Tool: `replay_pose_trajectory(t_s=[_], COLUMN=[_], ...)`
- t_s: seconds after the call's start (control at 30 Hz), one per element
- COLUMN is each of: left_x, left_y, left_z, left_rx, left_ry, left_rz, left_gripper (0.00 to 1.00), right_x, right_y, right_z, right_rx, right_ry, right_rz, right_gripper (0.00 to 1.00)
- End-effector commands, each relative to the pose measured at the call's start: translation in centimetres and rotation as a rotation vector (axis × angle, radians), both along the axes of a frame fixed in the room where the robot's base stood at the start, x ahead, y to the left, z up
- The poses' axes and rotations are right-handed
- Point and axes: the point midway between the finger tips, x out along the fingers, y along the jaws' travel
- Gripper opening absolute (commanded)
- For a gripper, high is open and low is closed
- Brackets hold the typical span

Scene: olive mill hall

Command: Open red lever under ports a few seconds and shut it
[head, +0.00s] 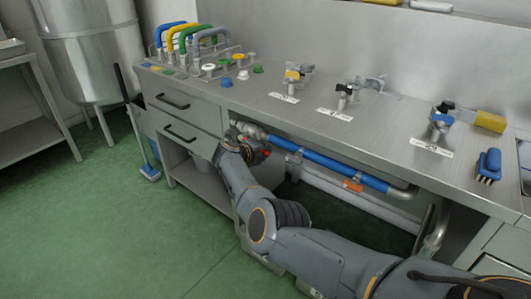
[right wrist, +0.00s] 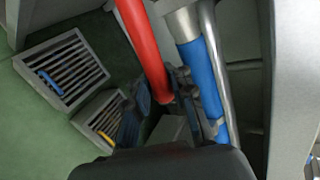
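The red lever (right wrist: 143,45) runs down from the top of the right wrist view, and its end lies between my right gripper's fingers (right wrist: 163,98). The fingers look closed up against both sides of it. In the head view my right gripper (head: 252,146) is under the bench front, by a metal valve at the left end of a blue pipe (head: 312,160). Only a small red patch of the lever (head: 266,153) shows there; my gripper hides the rest. The blue pipe (right wrist: 200,75) also shows beside the lever in the wrist view. My left gripper is not in view.
The steel bench top (head: 300,97) overhangs the pipe. A drawer unit (head: 180,110) stands just left of my gripper. Coloured hoses (head: 185,38) and ports (head: 208,66) sit above. A blue-ended broom (head: 150,171) leans at the left. Green floor (head: 90,220) is free in front.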

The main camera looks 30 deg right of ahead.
Motion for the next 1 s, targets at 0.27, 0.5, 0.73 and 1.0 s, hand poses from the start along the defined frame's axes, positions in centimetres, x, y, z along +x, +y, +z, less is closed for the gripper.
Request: replay_pose_trajectory(t_s=[0.27, 0.5, 0.73, 1.0], left_x=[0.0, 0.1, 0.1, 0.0], left_y=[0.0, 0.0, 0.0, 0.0], left_z=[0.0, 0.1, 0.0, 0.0], left_rx=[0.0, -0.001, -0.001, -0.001], left_ry=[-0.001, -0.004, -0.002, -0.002], left_rz=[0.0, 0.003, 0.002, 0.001], left_gripper=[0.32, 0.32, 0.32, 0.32], right_x=[0.0, 0.0, -0.7, -2.2], right_y=[0.3, 0.5, 2.0, 4.8], right_z=[-0.3, 0.0, 0.8, 2.4], right_rx=[0.005, 0.003, 0.004, 0.007], right_ry=[0.003, -0.001, -0.004, 0.001], right_rz=[0.004, 0.004, 0.004, 0.005], right_gripper=[0.4, 0.4, 0.4, 0.4])
